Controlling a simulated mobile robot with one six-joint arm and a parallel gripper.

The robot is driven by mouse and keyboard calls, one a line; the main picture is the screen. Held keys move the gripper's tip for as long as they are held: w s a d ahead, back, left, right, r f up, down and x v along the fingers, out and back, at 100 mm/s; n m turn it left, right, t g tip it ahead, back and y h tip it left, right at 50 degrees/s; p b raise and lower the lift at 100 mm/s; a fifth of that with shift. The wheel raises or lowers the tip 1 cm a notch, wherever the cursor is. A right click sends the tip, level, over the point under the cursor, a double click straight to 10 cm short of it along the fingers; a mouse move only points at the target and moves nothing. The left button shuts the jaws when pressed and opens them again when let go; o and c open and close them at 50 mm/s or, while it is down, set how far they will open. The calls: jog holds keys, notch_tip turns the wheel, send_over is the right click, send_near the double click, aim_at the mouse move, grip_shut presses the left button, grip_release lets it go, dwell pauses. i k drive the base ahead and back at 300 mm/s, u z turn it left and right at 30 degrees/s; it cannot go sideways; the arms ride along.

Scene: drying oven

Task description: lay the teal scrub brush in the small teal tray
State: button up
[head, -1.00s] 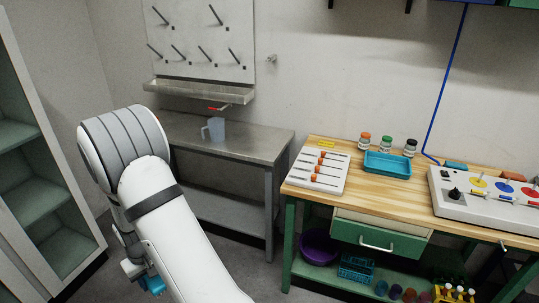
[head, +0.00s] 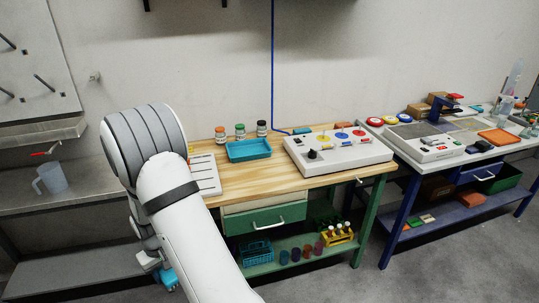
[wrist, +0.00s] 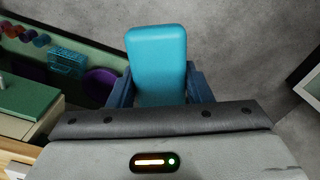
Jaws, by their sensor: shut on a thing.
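The teal scrub brush (wrist: 157,58) is held in my gripper (wrist: 160,88), its rounded teal block standing out between the two dark blue fingers in the wrist view. In the head view a bit of the teal brush (head: 169,278) shows below my arm, and most of the gripper is hidden there. The small teal tray (head: 249,151) lies on the wooden bench top and looks empty. My gripper is low, left of the bench and apart from the tray.
The wooden bench (head: 210,139) holds a white rack (head: 204,172), several jars (head: 240,131) behind the tray, and a control box (head: 337,152). A metal table with a jug (head: 51,178) stands left. A second bench (head: 455,157) stands right.

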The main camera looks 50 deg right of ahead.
aim_at(241, 154)
jog(key=u, duration=0.95)
jog(key=i, duration=0.1)
jog(key=z, duration=1.75)
jog(key=k, duration=0.35)
jog(key=z, duration=0.15)
